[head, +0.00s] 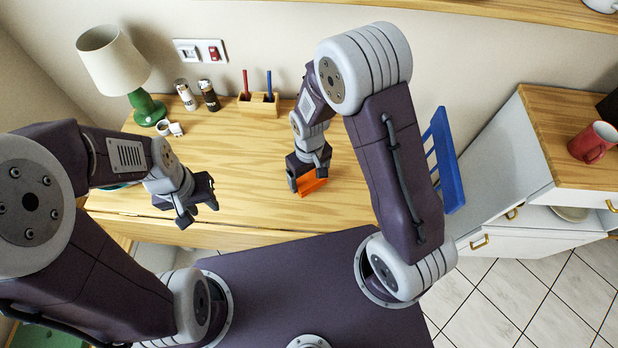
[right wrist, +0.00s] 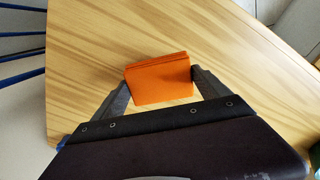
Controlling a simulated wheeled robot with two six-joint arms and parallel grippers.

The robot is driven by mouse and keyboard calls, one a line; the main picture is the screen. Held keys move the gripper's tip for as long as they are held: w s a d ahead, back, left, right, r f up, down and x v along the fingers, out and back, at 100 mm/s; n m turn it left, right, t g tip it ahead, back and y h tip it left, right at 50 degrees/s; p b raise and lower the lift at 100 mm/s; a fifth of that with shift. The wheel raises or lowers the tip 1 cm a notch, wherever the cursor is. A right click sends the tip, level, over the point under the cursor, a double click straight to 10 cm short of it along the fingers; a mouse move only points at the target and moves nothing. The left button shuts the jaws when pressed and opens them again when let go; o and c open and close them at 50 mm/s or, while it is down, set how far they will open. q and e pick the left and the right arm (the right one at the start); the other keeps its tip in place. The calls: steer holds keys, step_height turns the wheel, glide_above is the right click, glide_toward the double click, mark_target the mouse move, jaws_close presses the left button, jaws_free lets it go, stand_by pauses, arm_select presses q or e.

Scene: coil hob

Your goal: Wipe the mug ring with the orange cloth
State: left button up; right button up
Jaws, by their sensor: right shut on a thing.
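The orange cloth (head: 311,183) is between the fingers of my right gripper (head: 307,181), at the wooden table's front right area. In the right wrist view the cloth (right wrist: 160,80) looks like a folded block, with a finger of the right gripper (right wrist: 160,90) on each side. The gripper is shut on it. I cannot tell whether the cloth touches the table. My left gripper (head: 200,203) is empty near the table's front left edge, its fingers apart. I see no mug ring on the visible wood; the arms and grippers hide parts of the table.
The table (head: 240,165) has clear wood in its middle. At its back stand a green lamp (head: 147,105), two shakers (head: 198,95), a pen holder (head: 258,103) and a small white item (head: 170,128). A blue chair (head: 445,160) is at the right; a red mug (head: 593,143) sits on a cabinet.

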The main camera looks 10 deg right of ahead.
steer(key=shift+s+d+r+p, duration=0.1)
steer(key=shift+d+r+p, duration=0.1)
steer(key=shift+r+p, duration=0.7)
step_height(320, 180, up, 2)
steer(key=shift+a+r+p, duration=0.15)
steer(key=shift+r+p, duration=0.1)
steer(key=shift+p, duration=0.65)
steer(key=shift+r+p, duration=0.6)
steer(key=shift+r, duration=0.1)
steer(key=shift+f, duration=0.1)
